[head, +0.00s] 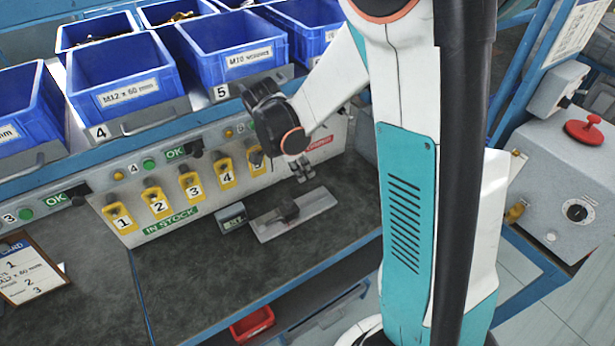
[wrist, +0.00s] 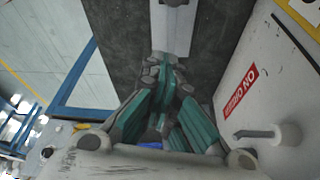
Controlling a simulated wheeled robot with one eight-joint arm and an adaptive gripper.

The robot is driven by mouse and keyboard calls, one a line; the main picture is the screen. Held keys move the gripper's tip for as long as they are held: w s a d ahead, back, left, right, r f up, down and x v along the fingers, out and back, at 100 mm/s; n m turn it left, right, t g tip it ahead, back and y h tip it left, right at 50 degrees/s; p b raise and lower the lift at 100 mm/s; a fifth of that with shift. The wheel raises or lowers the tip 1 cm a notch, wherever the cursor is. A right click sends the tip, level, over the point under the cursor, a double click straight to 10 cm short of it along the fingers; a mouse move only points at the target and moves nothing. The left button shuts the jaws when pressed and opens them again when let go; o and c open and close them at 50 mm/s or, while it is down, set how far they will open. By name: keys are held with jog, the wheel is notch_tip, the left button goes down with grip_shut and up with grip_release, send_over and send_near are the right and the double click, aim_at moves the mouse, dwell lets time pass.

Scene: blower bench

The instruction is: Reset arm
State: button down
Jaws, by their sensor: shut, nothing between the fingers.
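My gripper (head: 303,171) hangs at the end of my bent white arm, above the right part of the dark bench top (head: 215,285). It is shut and empty. In the wrist view the teal-padded fingers of my gripper (wrist: 163,68) meet at their tips. A grey metal plate (head: 292,215) with a dark block on it lies on the bench below my gripper. The plate also shows beyond the fingertips in the wrist view (wrist: 172,30). My arm's upper links hide part of the bench's right side.
A panel (head: 140,232) with several numbered yellow switches stands behind the bench top, close to my gripper. Blue bins (head: 125,85) of parts sit above it. A small display (head: 231,217) stands beside the plate. A grey box with a red button (head: 584,130) is at right. A red bin (head: 252,324) sits below the front edge.

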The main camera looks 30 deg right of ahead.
jog(key=shift+v, duration=1)
jog(key=s+a+r+n+t+y, duration=0.2)
jog(key=s+a+r+n+t, duration=0.2)
jog(key=s+r+n, duration=0.3)
jog(key=s+a+r+n+t+y, duration=0.1)
jog(key=s+a+r+n+t, duration=0.2)
jog(key=s+r+n, duration=0.4)
jog(key=a+n, duration=0.1)
jog(key=n, duration=0.5)
jog(key=shift+s+a+t+y, duration=0.25)
jog(key=shift+s+t+y, duration=0.15)
